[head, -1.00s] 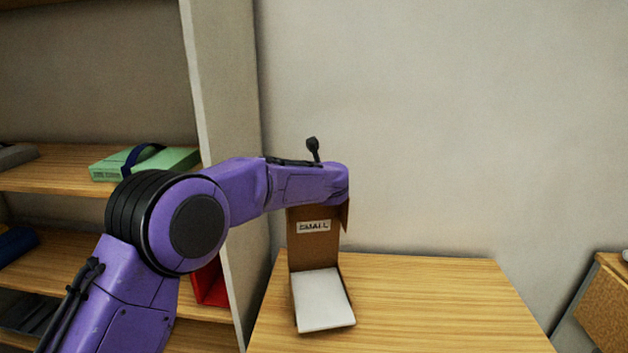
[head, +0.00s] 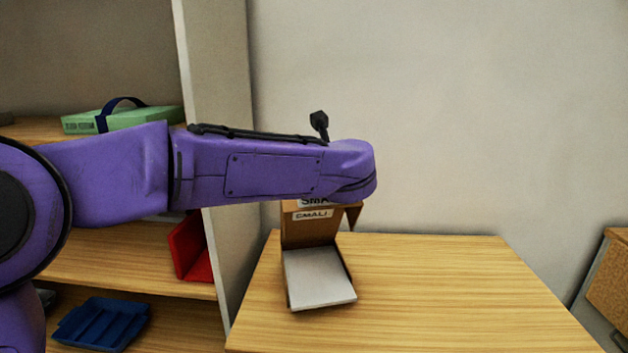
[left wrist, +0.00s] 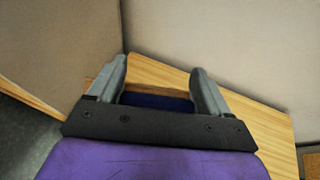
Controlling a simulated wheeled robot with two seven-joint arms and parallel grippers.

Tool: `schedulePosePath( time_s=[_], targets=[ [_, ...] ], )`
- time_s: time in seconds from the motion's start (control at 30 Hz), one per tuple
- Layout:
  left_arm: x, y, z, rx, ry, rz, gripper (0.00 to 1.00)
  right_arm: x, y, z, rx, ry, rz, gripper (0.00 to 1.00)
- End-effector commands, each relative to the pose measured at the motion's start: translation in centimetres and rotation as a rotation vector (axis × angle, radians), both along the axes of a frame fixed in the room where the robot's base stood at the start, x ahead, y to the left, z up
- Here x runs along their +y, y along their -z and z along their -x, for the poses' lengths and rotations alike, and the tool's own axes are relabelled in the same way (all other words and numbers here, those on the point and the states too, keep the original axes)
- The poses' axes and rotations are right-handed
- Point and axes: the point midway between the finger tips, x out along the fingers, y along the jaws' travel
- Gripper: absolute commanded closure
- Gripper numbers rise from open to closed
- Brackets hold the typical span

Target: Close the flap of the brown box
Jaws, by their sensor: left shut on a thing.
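The brown box (head: 308,230) stands on the wooden table, a "SMALL" label on its front. A second, partly covered label shows just above, at the upper edge under my arm. A brown flap piece (head: 353,213) sticks out at its right. A pale panel (head: 318,275) lies in front; I cannot tell if it belongs to the box. My left arm hides the box's top and the gripper in the head view. In the left wrist view my left gripper (left wrist: 160,70) is shut on a brown strip (left wrist: 160,91), apparently the box, with dark blue below. My right gripper is out of view.
The wooden table (head: 440,280) is clear to the right of the box. A shelf unit at left holds a green case (head: 130,118), a red item (head: 190,248) and a blue tray (head: 103,323). A wall stands behind; a brown board (head: 612,285) is at far right.

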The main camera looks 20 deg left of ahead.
Motion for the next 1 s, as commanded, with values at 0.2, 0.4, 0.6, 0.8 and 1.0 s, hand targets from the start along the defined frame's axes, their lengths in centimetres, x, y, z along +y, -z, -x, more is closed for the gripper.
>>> schedulePosePath(
  time_s=[0.2, 0.4, 0.6, 0.8, 1.0],
  targets=[
    [-1.2, 2.3, 1.9, 0.011, -0.002, 0.006, 0.76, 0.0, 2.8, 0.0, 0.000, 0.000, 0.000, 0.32],
    [-1.5, 2.6, 2.5, 0.012, -0.003, 0.006, 0.75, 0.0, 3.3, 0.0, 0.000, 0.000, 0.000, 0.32],
    [-1.5, 2.5, 2.6, 0.012, -0.004, 0.005, 0.76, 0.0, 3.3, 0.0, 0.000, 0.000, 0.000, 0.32],
    [-1.5, 2.5, 2.5, 0.012, -0.004, 0.005, 0.12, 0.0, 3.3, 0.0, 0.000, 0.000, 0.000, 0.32],
    [-1.5, 2.4, 2.5, 0.008, -0.003, 0.004, 0.00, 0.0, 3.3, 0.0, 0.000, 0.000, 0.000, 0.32]
  ],
)
